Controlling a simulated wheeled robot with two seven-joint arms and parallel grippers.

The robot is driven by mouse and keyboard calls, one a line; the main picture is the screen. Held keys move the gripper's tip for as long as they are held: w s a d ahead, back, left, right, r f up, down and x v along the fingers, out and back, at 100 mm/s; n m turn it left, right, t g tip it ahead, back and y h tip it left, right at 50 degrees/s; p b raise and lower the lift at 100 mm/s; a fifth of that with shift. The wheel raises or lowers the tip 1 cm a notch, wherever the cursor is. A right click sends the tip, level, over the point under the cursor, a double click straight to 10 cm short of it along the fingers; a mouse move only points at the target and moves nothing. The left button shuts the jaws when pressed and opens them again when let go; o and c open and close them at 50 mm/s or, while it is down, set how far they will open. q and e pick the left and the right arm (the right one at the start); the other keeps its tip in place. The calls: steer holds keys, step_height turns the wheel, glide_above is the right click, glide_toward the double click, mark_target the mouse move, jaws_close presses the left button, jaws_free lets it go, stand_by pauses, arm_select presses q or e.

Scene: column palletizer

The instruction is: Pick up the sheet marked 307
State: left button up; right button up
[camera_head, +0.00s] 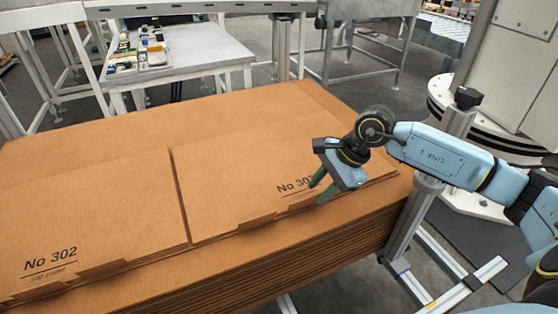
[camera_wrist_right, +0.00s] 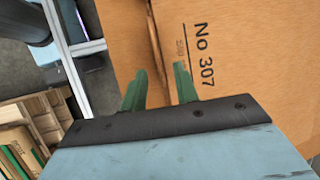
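The sheet marked 307 (camera_head: 230,175) is a brown cardboard sheet lying on top of the stack, on the right half. Its label is partly hidden by my right gripper in the head view and reads "No 307" in the wrist view (camera_wrist_right: 235,60). My right gripper (camera_head: 321,186) is at the sheet's front edge, just right of the label. Its two green fingers are apart with a gap between them (camera_wrist_right: 162,75). In the wrist view the fingertips lie on either side of the sheet's edge; I cannot tell whether they touch it. My left gripper is not in view.
A sheet marked 302 (camera_head: 95,215) lies to the left, with a narrow seam between. The tall brown stack (camera_head: 290,265) is beneath. A metal post (camera_head: 411,225) stands at its right corner. A white table (camera_head: 190,60) with small items stands behind.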

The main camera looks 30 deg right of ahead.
mark_target(312, 197)
steer(key=x, duration=0.3)
steer(key=shift+w+a+f, duration=0.1)
steer(key=shift+a+f, duration=0.1)
steer(key=shift+f, duration=0.3)
steer(key=shift+c, duration=0.9)
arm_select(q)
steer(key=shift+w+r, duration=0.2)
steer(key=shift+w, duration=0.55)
arm_select(e)
jaws_close()
